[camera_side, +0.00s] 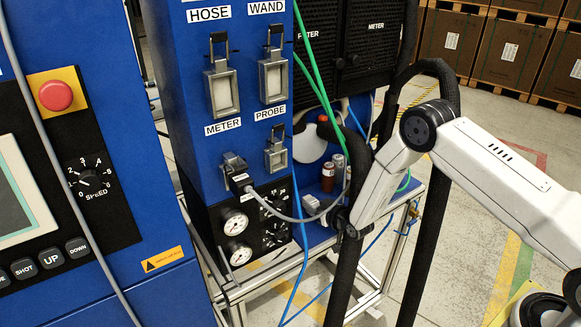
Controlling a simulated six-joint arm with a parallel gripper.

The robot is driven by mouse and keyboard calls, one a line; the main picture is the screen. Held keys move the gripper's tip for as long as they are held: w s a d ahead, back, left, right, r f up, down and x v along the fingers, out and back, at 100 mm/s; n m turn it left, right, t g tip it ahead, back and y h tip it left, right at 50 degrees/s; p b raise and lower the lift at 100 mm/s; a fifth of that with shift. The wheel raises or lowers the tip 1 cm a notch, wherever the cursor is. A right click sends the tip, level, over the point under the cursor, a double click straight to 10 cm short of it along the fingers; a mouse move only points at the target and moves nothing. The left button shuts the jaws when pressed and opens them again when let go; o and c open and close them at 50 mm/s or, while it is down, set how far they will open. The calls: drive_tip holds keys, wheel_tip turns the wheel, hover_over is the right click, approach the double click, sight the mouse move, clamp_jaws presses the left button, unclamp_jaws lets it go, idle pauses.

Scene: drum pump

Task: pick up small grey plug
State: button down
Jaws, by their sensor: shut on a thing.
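My gripper (322,208) is at the end of my white arm, low in the middle, in front of the blue shelf right of the panel. Its jaws show small and partly dark. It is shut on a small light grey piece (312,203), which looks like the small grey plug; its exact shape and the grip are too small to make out. A dark plug (238,174) with a grey cable sits at the panel below the METER label. The cable loops down and passes close to my gripper.
Two gauges (236,223) are below. Green hoses (318,75) and thick black hoses (433,200) hang near my arm. Small cylinders (328,177) stand behind my gripper.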

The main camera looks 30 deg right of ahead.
drive_tip(key=shift+r, duration=0.45)
drive_tip(key=s+r, duration=1.1)
drive_tip(key=s, duration=0.3)
drive_tip(key=shift+r, duration=0.15)
drive_tip(key=shift+a, duration=0.1)
